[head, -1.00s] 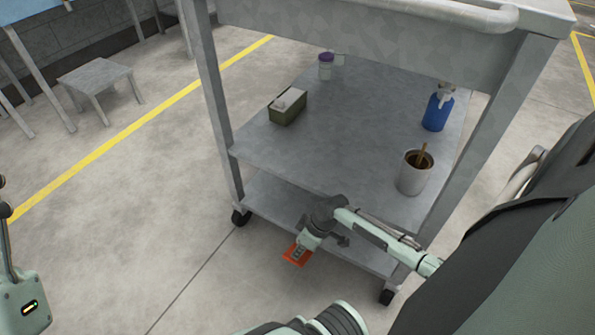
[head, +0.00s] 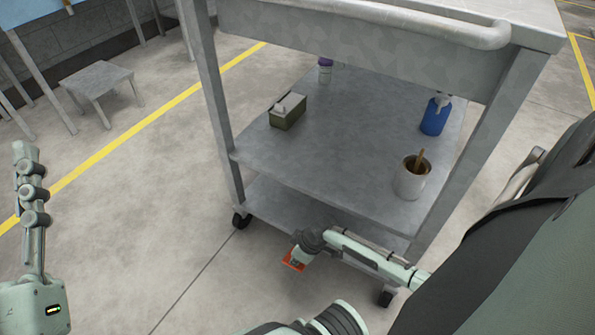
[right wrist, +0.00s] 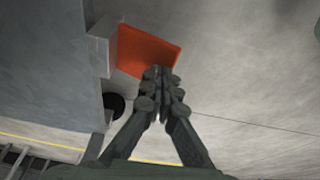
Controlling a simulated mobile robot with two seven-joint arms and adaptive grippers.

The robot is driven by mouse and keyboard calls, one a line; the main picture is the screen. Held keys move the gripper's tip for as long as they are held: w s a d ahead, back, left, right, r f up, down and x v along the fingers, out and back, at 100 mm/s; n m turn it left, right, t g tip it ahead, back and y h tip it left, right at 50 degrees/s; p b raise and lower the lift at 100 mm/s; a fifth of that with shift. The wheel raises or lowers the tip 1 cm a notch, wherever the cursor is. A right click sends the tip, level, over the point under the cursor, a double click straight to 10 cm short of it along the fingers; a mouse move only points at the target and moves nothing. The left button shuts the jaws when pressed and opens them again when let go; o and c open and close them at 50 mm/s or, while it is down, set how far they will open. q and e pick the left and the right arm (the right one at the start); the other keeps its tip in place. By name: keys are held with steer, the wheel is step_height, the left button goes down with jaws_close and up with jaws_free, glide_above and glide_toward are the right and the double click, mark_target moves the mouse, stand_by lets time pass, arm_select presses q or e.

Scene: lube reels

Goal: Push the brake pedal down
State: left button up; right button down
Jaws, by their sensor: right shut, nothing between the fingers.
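The brake pedal is an orange-red plate (head: 292,263) at the front edge of the cart's lower shelf. My right gripper (head: 298,255) is right over it and partly hides it. In the right wrist view the pedal (right wrist: 148,48) sticks out from a light grey block at the cart's side. The closed fingertips of my right gripper (right wrist: 161,74) overlap its near edge in the picture, with nothing between them. I cannot tell whether they touch it. My left gripper (head: 28,180) points upward at the far left, away from the cart, seen side-on.
The grey cart (head: 330,150) bears a green box (head: 288,112), a blue bottle (head: 434,118) and a can with a stick (head: 409,180). Its black casters (head: 241,221) stand on bare concrete. A small stool (head: 97,80) is far left. The floor left of the cart is clear.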

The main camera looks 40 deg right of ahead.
arm_select(q)
step_height(320, 180, down, 7)
steer(key=w+g+y+p, duration=0.1)
steer(key=w+g+y, duration=0.1)
steer(key=g, duration=0.2)
steer(key=shift+w+a+f+g+p, duration=0.2)
steer(key=shift+a+g+p, duration=0.1)
steer(key=shift+a, duration=0.15)
arm_select(e)
steer(key=f+h, duration=0.1)
steer(key=a+f, duration=0.1)
steer(key=f, duration=0.1)
steer(key=s+a+f+t+h, duration=0.1)
steer(key=f, duration=0.1)
steer(key=shift+h, duration=0.3)
arm_select(q)
steer(key=shift+s+r, duration=0.1)
arm_select(e)
steer(key=shift+f, duration=0.15)
